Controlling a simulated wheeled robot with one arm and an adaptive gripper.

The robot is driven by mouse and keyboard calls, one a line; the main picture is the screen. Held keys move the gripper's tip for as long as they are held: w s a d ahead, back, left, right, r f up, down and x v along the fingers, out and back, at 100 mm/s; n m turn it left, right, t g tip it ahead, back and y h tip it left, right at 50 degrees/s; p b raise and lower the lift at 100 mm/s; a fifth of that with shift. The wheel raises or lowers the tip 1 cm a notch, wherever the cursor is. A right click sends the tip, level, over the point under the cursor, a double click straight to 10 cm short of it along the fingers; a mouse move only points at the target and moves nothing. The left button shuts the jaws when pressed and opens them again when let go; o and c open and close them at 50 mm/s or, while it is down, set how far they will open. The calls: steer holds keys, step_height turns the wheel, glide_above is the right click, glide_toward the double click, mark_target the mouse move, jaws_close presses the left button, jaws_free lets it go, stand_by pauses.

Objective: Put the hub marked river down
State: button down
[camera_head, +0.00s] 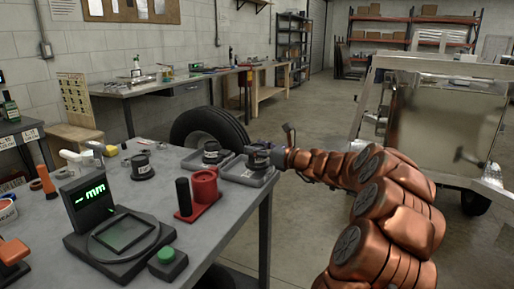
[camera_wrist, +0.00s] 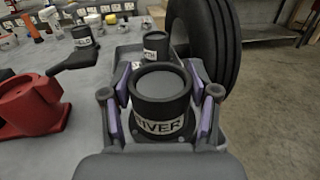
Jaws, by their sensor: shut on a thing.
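The hub marked river (camera_wrist: 161,108) is a black cylinder with a white label, of which "IVER" shows in the wrist view. My gripper (camera_head: 262,153) is shut on it, with purple-padded fingers on both sides of the hub. In the head view the hub is mostly hidden by my gripper, over the right grey tray (camera_head: 240,177) at the table's right edge. The hub looks upright. I cannot tell whether its base touches the tray.
A red fixture (camera_head: 204,190) and a green-lit gauge (camera_head: 90,201) stand nearer. A tyre (camera_head: 232,125) stands beyond the table edge.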

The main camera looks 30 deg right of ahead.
steer(key=shift+f, duration=0.3)
steer(key=shift+c, duration=1.4)
jaws_free()
steer(key=shift+r, duration=0.4)
steer(key=shift+s+d+r, duration=0.1)
steer(key=shift+s+r, duration=0.1)
steer(key=p+v, duration=0.1)
steer(key=v, duration=1)
steer(key=shift+s, duration=0.3)
